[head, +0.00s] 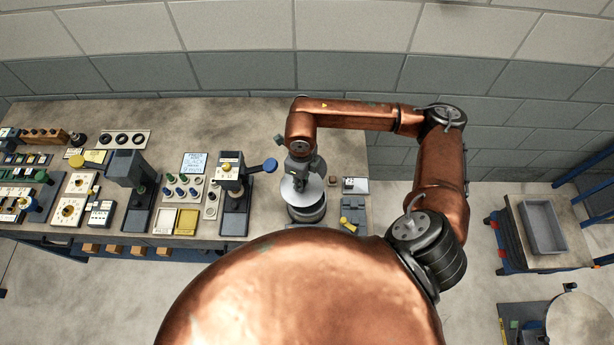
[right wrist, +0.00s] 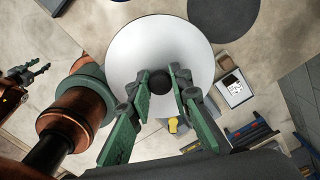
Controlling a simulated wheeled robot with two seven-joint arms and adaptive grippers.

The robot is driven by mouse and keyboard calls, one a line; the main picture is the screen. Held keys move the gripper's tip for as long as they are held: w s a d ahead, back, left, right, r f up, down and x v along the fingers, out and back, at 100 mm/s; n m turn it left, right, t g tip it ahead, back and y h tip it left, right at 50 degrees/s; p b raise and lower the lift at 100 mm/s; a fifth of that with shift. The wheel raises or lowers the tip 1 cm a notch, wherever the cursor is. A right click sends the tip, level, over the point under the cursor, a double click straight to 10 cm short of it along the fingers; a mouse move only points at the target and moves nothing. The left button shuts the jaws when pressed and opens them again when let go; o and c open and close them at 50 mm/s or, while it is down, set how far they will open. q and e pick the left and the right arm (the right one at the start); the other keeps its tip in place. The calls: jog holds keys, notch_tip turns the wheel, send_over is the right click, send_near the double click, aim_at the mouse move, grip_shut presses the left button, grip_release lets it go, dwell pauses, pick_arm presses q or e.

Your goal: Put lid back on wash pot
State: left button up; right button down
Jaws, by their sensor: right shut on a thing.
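My right gripper (head: 300,168) is shut on the black knob (right wrist: 157,81) of a pale round lid (head: 292,190). In the right wrist view, its green-padded fingers (right wrist: 166,90) stand on both sides of the knob, over the lid disc (right wrist: 150,40). In the head view, the lid looks tilted and overlaps the dark wash pot (head: 306,213) on the bench. I cannot tell whether lid and pot touch. The lid hides the pot's opening. A small, dark gripper, apparently my left one (right wrist: 36,72), shows at the left of the right wrist view; its jaw state is unclear.
The bench (head: 270,130) carries a dark press with a blue knob (head: 236,205) left of the pot. A yellow block (head: 346,221) and a small white card tray (head: 355,185) lie to its right. A grey bin (head: 543,228) stands on a cart at far right.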

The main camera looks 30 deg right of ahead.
aim_at(307, 188)
jog(key=m, duration=0.2)
jog(key=m+p, duration=0.1)
jog(key=m, duration=0.1)
jog(key=s+r+m+p, duration=0.1)
jog(key=m, duration=0.2)
jog(key=shift+d+r, duration=0.1)
jog(key=shift+d, duration=0.2)
jog(key=m+p, duration=0.1)
jog(key=m, duration=0.2)
jog(key=shift+s+d, duration=0.15)
pick_arm(q)
notch_tip(307, 188, up, 5)
jog(key=w, duration=0.2)
pick_arm(e)
jog(key=shift+m+p, duration=0.35)
jog(key=shift+m, duration=0.45)
jog(key=shift+f, duration=0.45)
jog(key=shift+f+b, duration=1.2)
jog(key=shift+f, duration=0.65)
jog(key=shift+f+b, duration=0.85)
jog(key=shift+f, duration=0.1)
pick_arm(q)
jog(key=f, duration=0.2)
jog(key=s+f, duration=0.1)
jog(key=f, duration=0.1)
jog(key=shift+f, duration=0.25)
jog(key=shift+w+f+b, duration=0.1)
jog(key=shift+f+b, duration=0.25)
pick_arm(e)
jog(key=shift+d+r, duration=0.1)
